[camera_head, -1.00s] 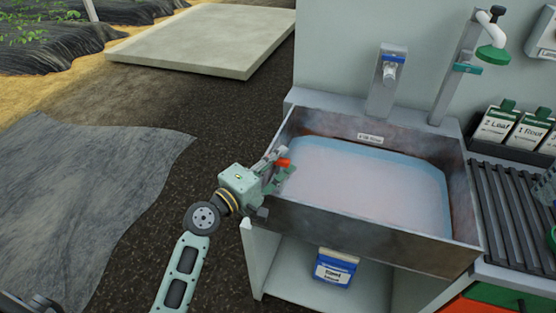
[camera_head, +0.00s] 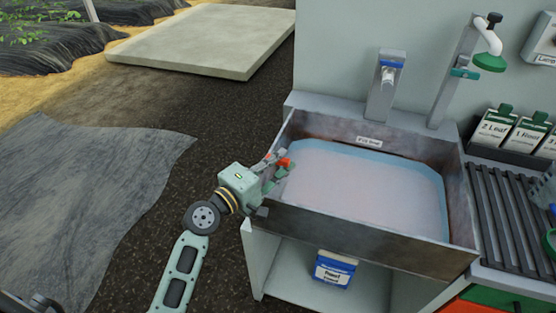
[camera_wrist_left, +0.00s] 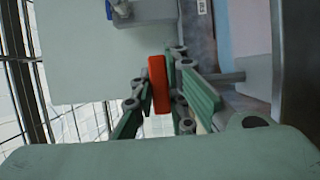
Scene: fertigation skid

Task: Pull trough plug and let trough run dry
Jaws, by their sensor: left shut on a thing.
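The metal trough (camera_head: 360,237) holds pale, milky liquid (camera_head: 365,188) with a bluish edge. My left gripper (camera_head: 279,167) is at the trough's left rim and shut on a red handle (camera_head: 284,162). In the left wrist view the red handle (camera_wrist_left: 158,84) stands as a bar between the green fingers (camera_wrist_left: 168,100), beside a grey rod that runs toward the trough wall. Whether this handle belongs to the plug I cannot tell; no plug or drain outlet shows under the liquid. My right gripper is not in view.
A grey tap post (camera_head: 387,85) and a tall spout with a green head (camera_head: 489,62) stand behind the trough. A ribbed drainboard (camera_head: 503,215) and label cards (camera_head: 495,127) are at right. A blue-and-white box (camera_head: 335,269) sits below. Open ground lies left.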

